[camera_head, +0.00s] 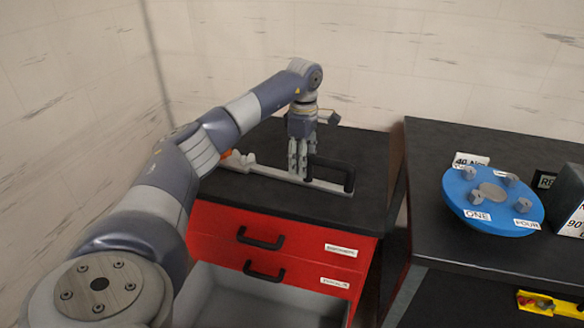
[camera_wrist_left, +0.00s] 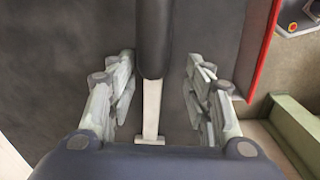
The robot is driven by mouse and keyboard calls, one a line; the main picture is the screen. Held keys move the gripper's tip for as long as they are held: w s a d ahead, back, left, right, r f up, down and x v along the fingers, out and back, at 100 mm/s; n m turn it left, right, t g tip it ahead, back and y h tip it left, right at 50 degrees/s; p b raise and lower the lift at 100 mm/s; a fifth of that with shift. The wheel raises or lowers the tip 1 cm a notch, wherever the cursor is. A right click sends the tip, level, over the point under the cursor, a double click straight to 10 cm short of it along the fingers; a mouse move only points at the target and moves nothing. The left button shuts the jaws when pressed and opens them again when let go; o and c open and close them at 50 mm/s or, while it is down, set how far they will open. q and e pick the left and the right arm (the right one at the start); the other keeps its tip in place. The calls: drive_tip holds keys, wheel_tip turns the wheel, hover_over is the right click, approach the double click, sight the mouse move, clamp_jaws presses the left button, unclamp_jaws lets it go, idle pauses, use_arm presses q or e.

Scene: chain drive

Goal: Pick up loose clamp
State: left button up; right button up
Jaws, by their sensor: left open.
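The loose clamp (camera_head: 332,186) lies on the black top of the red cabinet, a long light-grey bar with a black handle at its right end and an orange part at its left end. My left gripper (camera_head: 302,172) points down over the bar, beside the black handle. In the left wrist view the gripper (camera_wrist_left: 162,95) is open, with one finger on each side of the clamp's bar (camera_wrist_left: 152,110) and black handle (camera_wrist_left: 153,40). I cannot tell whether the fingers touch the clamp. My right gripper is not in view.
The red cabinet (camera_head: 215,247) has drawers with black handles, and a lower grey drawer (camera_head: 255,300) stands open. A black table (camera_head: 432,208) at the right holds a blue round fixture (camera_head: 492,228) with labels and grey knobs. A yellow tray (camera_head: 545,303) sits below. A wall stands behind.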

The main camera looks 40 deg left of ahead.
use_arm(q)
drive_tip(key=shift+w+f, duration=0.15)
drive_tip(key=shift+f, duration=0.25)
drive_tip(key=f, duration=0.4)
drive_tip(key=shift+w+a+f+p, duration=0.15)
drive_tip(key=shift+w+f+p, duration=0.15)
drive_tip(key=shift+p, duration=0.1)
drive_tip(key=shift+r, duration=0.1)
clamp_jaws()
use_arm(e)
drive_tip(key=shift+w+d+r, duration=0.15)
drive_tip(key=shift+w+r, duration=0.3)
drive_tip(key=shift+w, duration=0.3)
